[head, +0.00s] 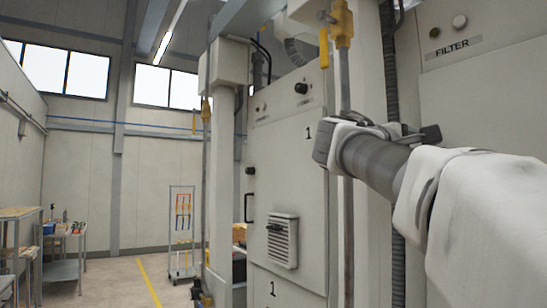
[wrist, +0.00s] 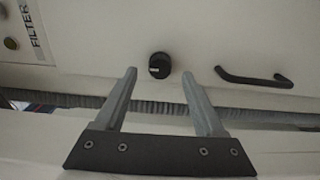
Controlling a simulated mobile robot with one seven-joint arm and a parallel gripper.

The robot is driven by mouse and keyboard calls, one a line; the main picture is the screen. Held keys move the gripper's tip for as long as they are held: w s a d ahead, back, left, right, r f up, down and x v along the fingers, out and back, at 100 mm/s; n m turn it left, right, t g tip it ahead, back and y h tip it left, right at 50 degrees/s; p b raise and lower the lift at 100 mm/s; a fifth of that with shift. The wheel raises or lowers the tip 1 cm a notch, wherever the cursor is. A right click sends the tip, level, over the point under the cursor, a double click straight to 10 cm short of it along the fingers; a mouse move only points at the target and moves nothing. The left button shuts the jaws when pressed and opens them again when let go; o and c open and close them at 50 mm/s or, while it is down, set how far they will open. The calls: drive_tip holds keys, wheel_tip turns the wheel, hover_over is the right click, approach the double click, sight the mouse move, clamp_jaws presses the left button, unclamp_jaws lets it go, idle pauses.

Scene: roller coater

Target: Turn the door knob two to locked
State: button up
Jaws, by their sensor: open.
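A round black knob (wrist: 159,65) with a small white mark sits on a pale panel in the wrist view. A black bar handle (wrist: 255,77) is to its right. No number shows by this knob, so I cannot confirm that it is door knob two. My gripper (wrist: 161,74) is open and empty, its two grey fingers pointing toward the panel. The knob appears between the fingertips in the picture; the gap in depth is hard to tell. In the head view my arm reaches across from the right, and this knob does not show.
A FILTER label (head: 453,47) marks the right panel in the head view. A door marked 1 (head: 308,133) has its own black knob (head: 250,171) and handle (head: 248,208). A ribbed conduit (wrist: 230,114) crosses behind the fingers. Open floor lies at the left.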

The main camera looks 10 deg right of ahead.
drive_tip(key=b+v, duration=0.1)
drive_tip(key=v, duration=1.3)
drive_tip(key=shift+b, duration=0.4)
drive_tip(key=shift+d, duration=0.1)
drive_tip(key=s+a+f+m+y, duration=0.1)
drive_tip(key=s+a+f+y, duration=0.2)
drive_tip(key=f, duration=1.2)
drive_tip(key=s+a+f+m+y, duration=0.2)
drive_tip(key=s+a+f+y, duration=0.2)
drive_tip(key=f+y, duration=0.4)
drive_tip(key=s+a+f+m+g+y, duration=0.1)
drive_tip(key=s+a+f+y, duration=0.2)
drive_tip(key=f, duration=1.9)
drive_tip(key=s+y, duration=0.2)
drive_tip(key=shift+s+a+f+m+y, duration=0.2)
drive_tip(key=shift+a+f+m+y, duration=0.1)
drive_tip(key=shift+f, duration=0.1)
drive_tip(key=c, duration=0.4)
drive_tip(key=shift+o, duration=0.2)
drive_tip(key=shift+d, duration=0.1)
